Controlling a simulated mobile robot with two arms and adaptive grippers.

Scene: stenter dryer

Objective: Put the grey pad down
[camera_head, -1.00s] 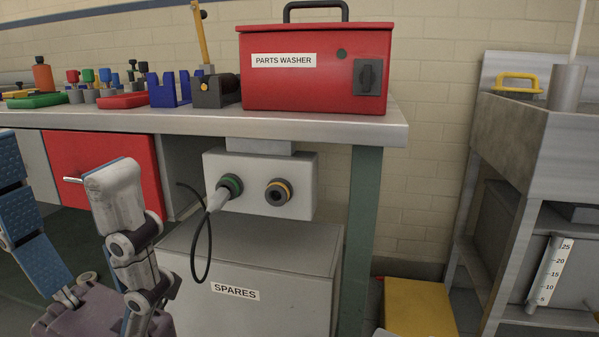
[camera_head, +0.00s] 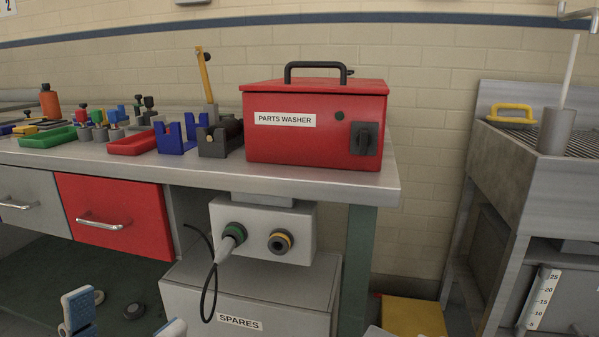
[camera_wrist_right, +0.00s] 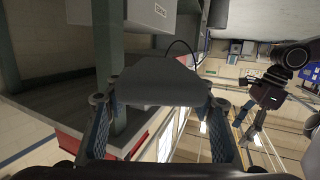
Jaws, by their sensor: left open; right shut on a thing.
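The grey pad (camera_wrist_right: 155,82) shows in the right wrist view as a flat, plain grey piece. My right gripper (camera_wrist_right: 158,108) is shut on it, with a blue-lined finger at each side. What lies under the pad is hard to tell.
A steel bench (camera_head: 300,181) carries a red parts washer (camera_head: 300,145), a blue block (camera_head: 178,138), and red (camera_head: 131,146) and green (camera_head: 48,138) trays. Below are a red drawer (camera_head: 125,222), a plugged-in socket box (camera_head: 262,258) and a spares cabinet (camera_head: 270,290). A sink (camera_head: 500,170) stands right.

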